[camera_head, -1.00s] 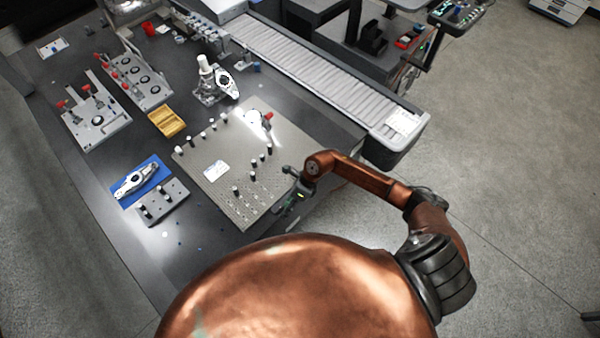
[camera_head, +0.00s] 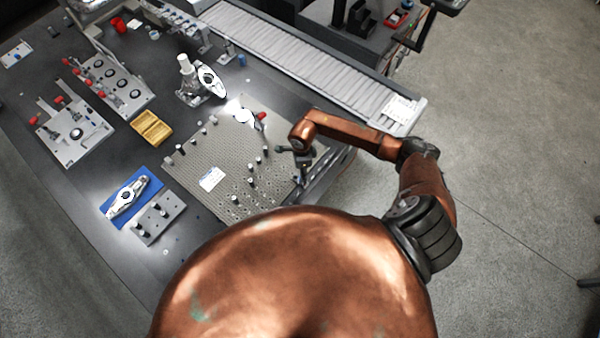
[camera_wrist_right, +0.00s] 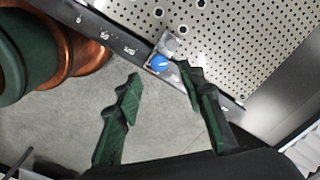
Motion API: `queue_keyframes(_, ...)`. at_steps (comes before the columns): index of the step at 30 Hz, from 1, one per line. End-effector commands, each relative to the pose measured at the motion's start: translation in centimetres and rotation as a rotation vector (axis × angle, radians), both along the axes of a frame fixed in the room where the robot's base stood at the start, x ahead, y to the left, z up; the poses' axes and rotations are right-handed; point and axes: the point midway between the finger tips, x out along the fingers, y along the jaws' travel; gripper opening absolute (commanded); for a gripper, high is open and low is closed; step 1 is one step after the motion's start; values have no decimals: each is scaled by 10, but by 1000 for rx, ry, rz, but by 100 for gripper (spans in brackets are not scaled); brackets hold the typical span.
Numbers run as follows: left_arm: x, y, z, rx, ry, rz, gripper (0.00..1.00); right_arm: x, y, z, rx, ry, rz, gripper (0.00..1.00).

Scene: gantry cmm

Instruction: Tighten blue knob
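The blue knob (camera_wrist_right: 159,63) shows in the right wrist view at the edge of a perforated plate (camera_wrist_right: 235,35), on a small light mount. I cannot make the knob out in the head view. My right gripper (camera_wrist_right: 158,71) is open, with its two green fingers spread and the knob showing in the gap near the fingertips. Whether either finger touches the knob I cannot tell. In the head view the right gripper (camera_head: 302,180) hangs at the right edge of the perforated plate (camera_head: 190,172). My left gripper is not in view.
Several black posts (camera_head: 252,181) stand on the plate near the right gripper. A roller conveyor (camera_head: 300,55) runs behind the table. A yellow tray (camera_head: 151,128), a blue mat (camera_head: 152,188) and fixtures with red handles (camera_head: 60,100) lie to the left. Open floor is at right.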

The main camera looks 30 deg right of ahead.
Motion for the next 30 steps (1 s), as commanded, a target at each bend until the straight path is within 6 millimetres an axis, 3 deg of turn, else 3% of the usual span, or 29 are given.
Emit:
queue_keyframes(6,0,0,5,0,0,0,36,-1,1,-35,2,2,-2,36)
queue_keyframes(12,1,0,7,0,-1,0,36,0,0,-51,1,1,-1,36)
queue_keyframes(21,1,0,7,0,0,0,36,0,0,-54,1,0,-1,36)
queue_keyframes(30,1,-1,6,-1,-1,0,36,0,0,-54,1,0,-1,15)
